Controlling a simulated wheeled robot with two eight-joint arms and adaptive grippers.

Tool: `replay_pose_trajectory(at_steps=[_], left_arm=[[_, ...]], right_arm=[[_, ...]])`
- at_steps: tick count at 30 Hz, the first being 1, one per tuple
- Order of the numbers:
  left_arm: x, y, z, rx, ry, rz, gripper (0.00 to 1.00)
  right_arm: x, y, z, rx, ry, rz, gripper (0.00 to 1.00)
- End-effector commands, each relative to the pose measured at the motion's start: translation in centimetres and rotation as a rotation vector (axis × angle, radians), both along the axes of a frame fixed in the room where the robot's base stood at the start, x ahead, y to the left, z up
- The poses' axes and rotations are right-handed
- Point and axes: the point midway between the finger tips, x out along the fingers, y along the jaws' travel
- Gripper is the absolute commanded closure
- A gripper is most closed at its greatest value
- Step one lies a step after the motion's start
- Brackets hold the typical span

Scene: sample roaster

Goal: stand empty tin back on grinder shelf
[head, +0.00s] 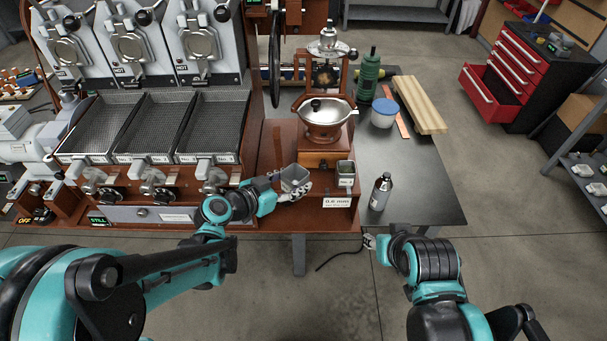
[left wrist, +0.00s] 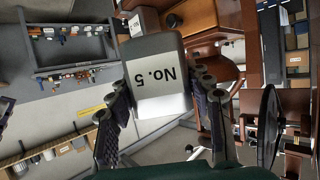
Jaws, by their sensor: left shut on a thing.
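A small grey tin (head: 297,178) is between the fingers of my left gripper (head: 288,190), at the left front of the grinder. Its open top faces up in the head view and its inside looks empty. In the left wrist view, the tin (left wrist: 158,75) carries a white "No. 5" label, and the left gripper's fingers (left wrist: 163,115) are on both sides of it. The wooden grinder (head: 325,120) has a low front shelf (head: 318,189) with a "0.6 mm" sign. My right gripper (head: 371,242) is at the table's front edge; its fingers are too small to judge.
A second small tin (head: 346,173) stands at the right of the shelf. A dark-capped bottle (head: 380,191), a blue-lidded tub (head: 384,113) and a green flask (head: 369,76) stand on the dark table (head: 425,190). Roaster trays (head: 212,125) are to the left.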

Motion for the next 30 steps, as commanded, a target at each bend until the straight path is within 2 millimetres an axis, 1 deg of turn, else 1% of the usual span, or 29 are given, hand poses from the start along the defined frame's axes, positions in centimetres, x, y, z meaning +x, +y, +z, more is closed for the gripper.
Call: replay_pose_trajectory(at_steps=[2, 5, 8, 12, 15, 18, 21, 25, 30], left_arm=[[-0.2, -0.5, 0.3, -0.001, 0.001, -0.024, 0.84], [0.9, -0.9, -0.4, -0.001, 0.001, -0.035, 0.84], [3.1, -1.2, -1.9, 0.000, 0.000, -0.035, 0.84], [6.5, -1.6, -4.1, 0.000, 0.000, -0.034, 0.84], [8.6, -1.8, -5.3, 0.000, -0.001, -0.033, 0.84], [10.1, -2.0, -6.1, 0.000, 0.001, -0.032, 0.84], [10.9, -2.1, -6.5, 0.000, 0.001, -0.032, 0.84], [11.2, -2.2, -7.2, 0.000, 0.001, -0.032, 0.84], [11.1, -2.2, -9.9, 0.001, 0.000, -0.031, 0.84]], right_arm=[[0.0, 0.0, -0.2, 0.000, 0.000, 0.000, 0.60], [0.0, 0.0, -0.9, 0.000, 0.000, 0.000, 0.60], [0.0, 0.0, -1.9, 0.000, 0.000, 0.000, 0.60], [0.0, 0.0, -3.2, 0.000, 0.000, 0.000, 0.60], [0.0, 0.0, -4.0, 0.000, 0.000, 0.000, 0.60], [-0.1, 0.0, -4.4, 0.000, 0.000, 0.000, 0.60], [0.0, 0.0, -4.6, 0.000, 0.000, 0.000, 0.60], [0.0, 0.0, -5.0, 0.000, 0.000, 0.000, 0.60], [-0.1, 0.0, -6.5, 0.000, 0.000, 0.000, 0.60]])
